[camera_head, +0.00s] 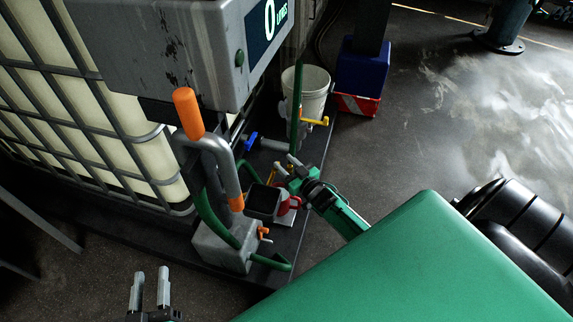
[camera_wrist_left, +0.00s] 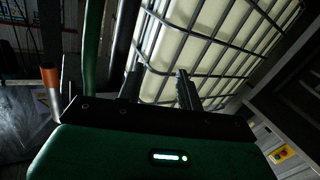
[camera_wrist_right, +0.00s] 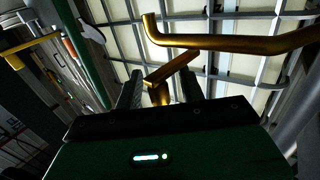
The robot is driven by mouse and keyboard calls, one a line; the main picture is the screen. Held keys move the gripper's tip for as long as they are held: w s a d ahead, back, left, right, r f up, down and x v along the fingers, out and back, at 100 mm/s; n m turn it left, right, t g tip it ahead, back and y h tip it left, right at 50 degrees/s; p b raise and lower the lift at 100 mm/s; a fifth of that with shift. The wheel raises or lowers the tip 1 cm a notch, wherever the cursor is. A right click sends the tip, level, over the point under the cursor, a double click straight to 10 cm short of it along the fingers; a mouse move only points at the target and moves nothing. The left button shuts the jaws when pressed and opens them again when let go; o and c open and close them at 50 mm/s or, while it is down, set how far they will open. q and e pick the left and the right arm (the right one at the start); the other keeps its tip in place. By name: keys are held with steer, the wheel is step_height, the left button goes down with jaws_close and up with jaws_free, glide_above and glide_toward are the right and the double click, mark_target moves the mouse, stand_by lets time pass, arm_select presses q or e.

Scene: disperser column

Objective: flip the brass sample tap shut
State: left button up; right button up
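The brass sample tap shows large in the right wrist view, with a long bent brass spout (camera_wrist_right: 230,43) and a slanted brass lever (camera_wrist_right: 172,68) below it. In the head view only small brass parts (camera_head: 271,176) show beside my right gripper (camera_head: 286,168), which partly hides them. The right wrist view shows my right gripper (camera_wrist_right: 159,90) with fingers apart, the lever and a brass stem between or just beyond them. I cannot tell whether they touch. My left gripper (camera_head: 150,287) is open and empty at the lower left, and open also in the left wrist view (camera_wrist_left: 158,88).
A caged white tank (camera_head: 90,120) stands at the left. A grey box with a litre display (camera_head: 268,25) hangs above. An orange-handled nozzle (camera_head: 188,112), a blue-handled valve (camera_head: 250,141), a yellow lever (camera_head: 314,121), a red jug (camera_head: 290,204) and a white bucket (camera_head: 306,90) surround the tap.

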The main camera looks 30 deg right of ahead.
jaws_close()
steer(key=shift+s+a+r+m+h+p, duration=0.1)
steer(key=shift+m+h+p, duration=0.25)
steer(key=shift+h, duration=0.2)
steer(key=shift+s+a+m+h+p, duration=0.1)
steer(key=shift+m+h+p, duration=0.2)
steer(key=shift+h, duration=0.25)
arm_select(q)
steer(key=shift+s+d+f+g, duration=0.1)
steer(key=shift+s+f+g, duration=0.5)
steer(key=shift+f, duration=0.25)
steer(key=shift+s+d+f+g, duration=0.1)
steer(key=shift+s+f+g, duration=0.25)
steer(key=shift+f+g, duration=0.4)
steer(key=shift+s+d+f+g, duration=0.1)
steer(key=shift+s+f+g, duration=0.45)
steer(key=shift+f, duration=0.4)
arm_select(e)
steer(key=shift+s+m+h, duration=0.15)
steer(key=shift+m+h, duration=0.4)
steer(key=shift+h, duration=0.15)
jaws_free()
arm_select(q)
steer(key=shift+w, duration=0.1)
